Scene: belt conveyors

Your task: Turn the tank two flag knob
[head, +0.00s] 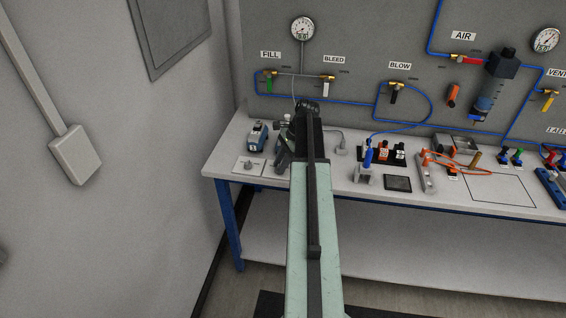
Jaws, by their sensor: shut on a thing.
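My arm reaches forward from the bottom of the head view over the bench. My gripper (282,163) points down at its far end, over the left part of the bench. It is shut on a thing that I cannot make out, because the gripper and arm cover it. I cannot pick out the tank two flag knob for certain. A small grey knob (248,164) stands on a white plate just left of my gripper, apart from it. A blue and dark device (257,137) with a small display stands behind that plate.
The bench (219,158) has its left edge near the grey wall. Blocks, connectors and a dark tablet (398,183) fill the bench right of my arm.

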